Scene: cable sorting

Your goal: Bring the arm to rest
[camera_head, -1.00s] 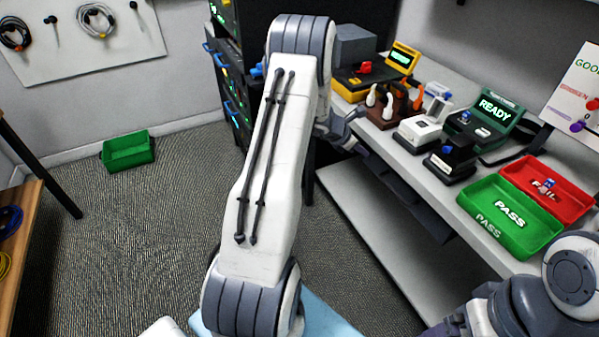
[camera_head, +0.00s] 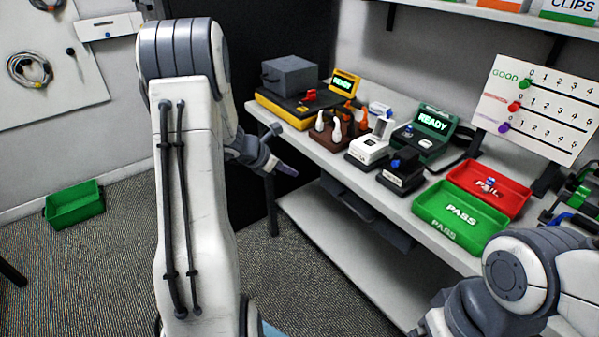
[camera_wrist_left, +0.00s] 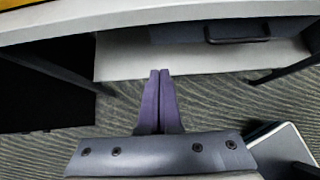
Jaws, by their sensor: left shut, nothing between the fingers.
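My left arm rises large in the left half of the head view, and its wrist bends toward the workbench. My left gripper (camera_head: 286,168) is beside the bench's front edge, below the level of the bench top, and holds nothing. In the left wrist view its two purple fingers (camera_wrist_left: 160,100) are pressed together and point at the lower shelf (camera_wrist_left: 200,62) under the bench. My right arm (camera_head: 520,280) shows at the lower right of the head view. Its gripper is not visible.
The workbench (camera_head: 330,150) holds several testers and stands, a green PASS tray (camera_head: 432,204) and a red FAIL tray (camera_head: 510,204). A counting board (camera_head: 540,105) stands behind. A green bin (camera_head: 74,208) sits on the floor at left. Carpet in front of the bench is open.

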